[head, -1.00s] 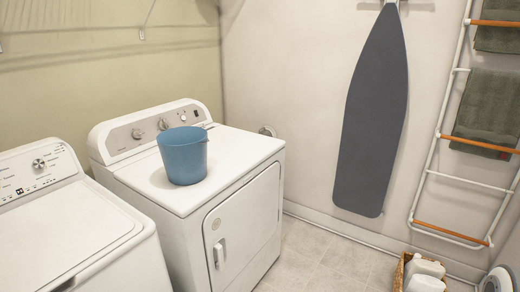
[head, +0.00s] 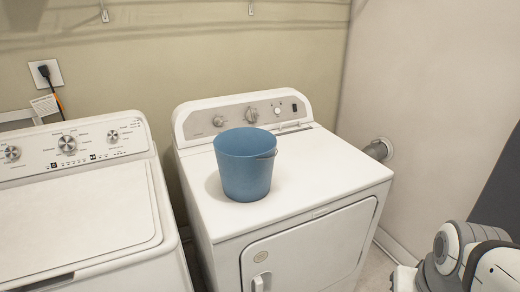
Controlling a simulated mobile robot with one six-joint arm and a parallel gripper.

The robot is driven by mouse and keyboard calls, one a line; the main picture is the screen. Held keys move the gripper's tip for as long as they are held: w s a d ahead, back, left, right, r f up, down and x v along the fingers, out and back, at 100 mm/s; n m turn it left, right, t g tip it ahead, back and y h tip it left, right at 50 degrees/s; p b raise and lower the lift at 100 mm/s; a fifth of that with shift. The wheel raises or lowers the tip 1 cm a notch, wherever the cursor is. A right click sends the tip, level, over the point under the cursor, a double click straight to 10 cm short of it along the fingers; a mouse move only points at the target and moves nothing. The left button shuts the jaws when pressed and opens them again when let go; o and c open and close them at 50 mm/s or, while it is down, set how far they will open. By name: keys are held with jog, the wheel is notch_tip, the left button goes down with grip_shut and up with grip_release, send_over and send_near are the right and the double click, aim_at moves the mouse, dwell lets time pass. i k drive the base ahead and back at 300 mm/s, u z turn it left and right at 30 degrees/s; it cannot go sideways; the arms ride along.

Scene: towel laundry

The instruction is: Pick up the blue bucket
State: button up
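The blue bucket (head: 246,172) stands upright on top of the white dryer (head: 325,172), left of the middle of its lid. Its open rim faces up, and a thin handle hangs at its right side near the rim. Part of my arm, white and grey, shows at the lower right corner, well apart from the bucket. My gripper's fingers are not in the frame.
A white washer (head: 75,215) stands left of the dryer, with a narrow gap between them. The dryer's control panel rises behind the bucket. A grey vent pipe (head: 378,150) meets the wall at right. The dryer top right of the bucket is clear.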

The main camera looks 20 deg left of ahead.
aim_at(246, 165)
jog(key=u, duration=0.7)
jog(key=i, duration=1.1)
jog(key=u, duration=0.75)
jog(key=k, duration=0.7)
jog(key=u, duration=0.15)
jog(key=i, duration=0.8)
jog(key=z, duration=0.1)
